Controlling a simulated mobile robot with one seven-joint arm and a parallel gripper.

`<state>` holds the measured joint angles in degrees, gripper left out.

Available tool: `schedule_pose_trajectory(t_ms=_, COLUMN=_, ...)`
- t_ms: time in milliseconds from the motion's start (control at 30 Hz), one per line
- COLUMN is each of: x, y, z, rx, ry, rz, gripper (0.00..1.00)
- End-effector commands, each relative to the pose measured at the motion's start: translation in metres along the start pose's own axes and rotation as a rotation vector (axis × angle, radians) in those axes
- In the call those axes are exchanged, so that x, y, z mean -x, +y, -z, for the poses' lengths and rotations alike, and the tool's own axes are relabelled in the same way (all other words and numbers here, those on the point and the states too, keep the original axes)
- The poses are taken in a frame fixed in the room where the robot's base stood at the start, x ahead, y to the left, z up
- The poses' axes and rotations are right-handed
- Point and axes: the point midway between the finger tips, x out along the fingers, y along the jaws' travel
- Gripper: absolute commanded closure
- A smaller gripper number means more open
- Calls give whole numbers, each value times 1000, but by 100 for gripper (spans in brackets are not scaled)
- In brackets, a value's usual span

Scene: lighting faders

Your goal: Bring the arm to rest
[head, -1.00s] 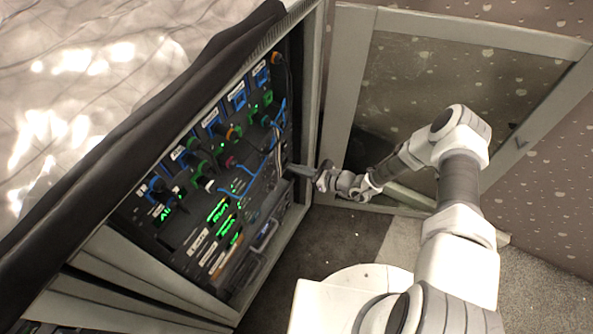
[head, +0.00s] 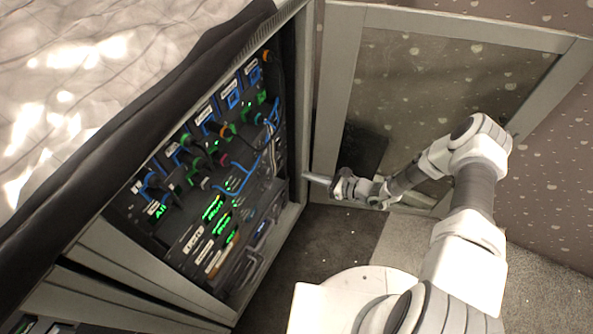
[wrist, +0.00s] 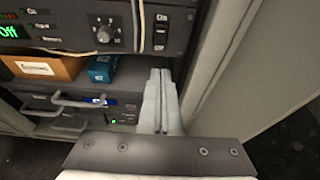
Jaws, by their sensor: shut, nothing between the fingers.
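My gripper (head: 306,177) is in front of the right edge of the rack cabinet, apart from the panel in the head view. In the wrist view my gripper (wrist: 160,76) shows its two pale fingers side by side, shut with nothing between them. My arm (head: 468,190) reaches from the lower right, bends at the elbow and points left toward the cabinet (head: 303,100). The rack panel (head: 210,170) carries faders, knobs, blue cables and green lit labels.
An open glass door (head: 450,85) in a grey frame stands behind my arm. In the wrist view a shelf holds a brown box (wrist: 45,67) and a blue box (wrist: 102,69), with a drawer handle (wrist: 80,102) below. Dark carpet (head: 325,235) lies clear before the cabinet.

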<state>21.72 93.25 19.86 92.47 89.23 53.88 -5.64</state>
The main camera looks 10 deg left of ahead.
Motion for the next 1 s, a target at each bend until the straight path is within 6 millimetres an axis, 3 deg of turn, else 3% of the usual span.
schedule_pose_trajectory(t_ms=100, x=29, y=-1, z=0, rx=-2, ry=1, rz=3, gripper=100)
schedule_pose_trajectory(t_ms=300, x=58, y=-1, z=5, rx=-1, ry=0, rz=3, gripper=100)
schedule_pose_trajectory(t_ms=733, x=67, y=-1, z=5, rx=7, ry=2, rz=-4, gripper=100)
schedule_pose_trajectory(t_ms=867, x=73, y=-7, z=-12, rx=65, ry=15, rz=-39, gripper=100)
schedule_pose_trajectory(t_ms=1000, x=87, y=-17, z=-50, rx=195, ry=50, rz=-120, gripper=100)
